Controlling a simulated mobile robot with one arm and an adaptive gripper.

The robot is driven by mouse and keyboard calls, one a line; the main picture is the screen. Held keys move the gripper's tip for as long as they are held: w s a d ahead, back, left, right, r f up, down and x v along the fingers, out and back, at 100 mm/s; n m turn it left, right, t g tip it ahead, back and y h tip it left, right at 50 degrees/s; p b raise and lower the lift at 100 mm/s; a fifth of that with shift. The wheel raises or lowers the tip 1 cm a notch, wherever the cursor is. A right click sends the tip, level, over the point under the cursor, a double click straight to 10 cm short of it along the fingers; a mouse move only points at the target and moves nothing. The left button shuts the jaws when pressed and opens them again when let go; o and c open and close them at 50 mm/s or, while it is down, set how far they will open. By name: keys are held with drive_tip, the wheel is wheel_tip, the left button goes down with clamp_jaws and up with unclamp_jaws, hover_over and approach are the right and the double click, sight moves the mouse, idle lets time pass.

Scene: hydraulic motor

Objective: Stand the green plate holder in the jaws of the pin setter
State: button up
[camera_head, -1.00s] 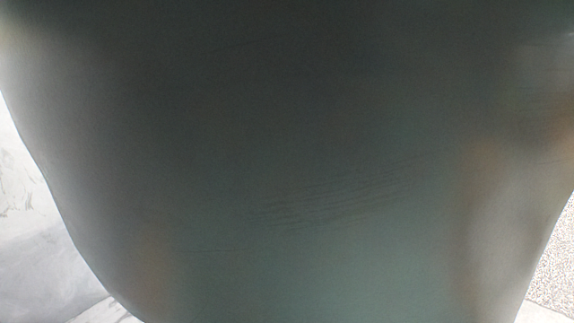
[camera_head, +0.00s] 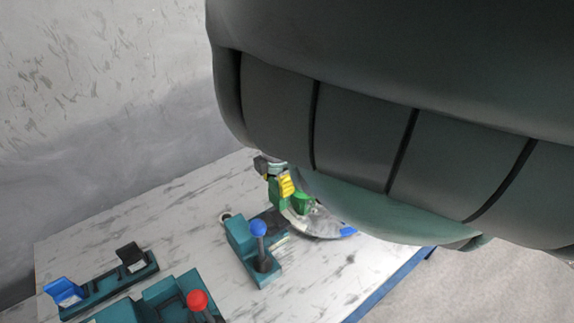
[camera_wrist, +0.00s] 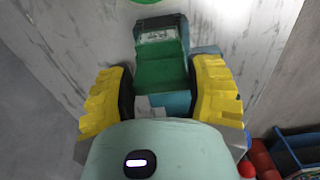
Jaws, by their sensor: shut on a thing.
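My gripper shows in the wrist view (camera_wrist: 161,72), with ribbed yellow fingers on either side of a green block, which looks like the green plate holder (camera_wrist: 158,75). The fingers are shut on it. In the head view my gripper (camera_head: 285,186) is small, near the far part of the table, with the green piece (camera_head: 277,195) just below a yellow finger. A teal fixture with a blue and a black upright (camera_head: 105,284) stands at the left front. Another teal fixture with a blue-ball lever (camera_head: 258,262) stands near my gripper. I cannot tell which is the pin setter.
The marbled table (camera_head: 190,215) has free room at its left. A teal fixture with a red knob (camera_head: 197,300) stands in front. My arm hides the upper right. A grey wall is behind.

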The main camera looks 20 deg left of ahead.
drive_tip(key=shift+f+b, duration=2.9)
drive_tip(key=shift+f, duration=0.4)
drive_tip(key=o, duration=1.4)
drive_tip(key=shift+c, duration=0.2)
drive_tip(key=shift+r, duration=0.15)
drive_tip(key=shift+r+p, duration=3)
drive_tip(key=shift+r, duration=0.4)
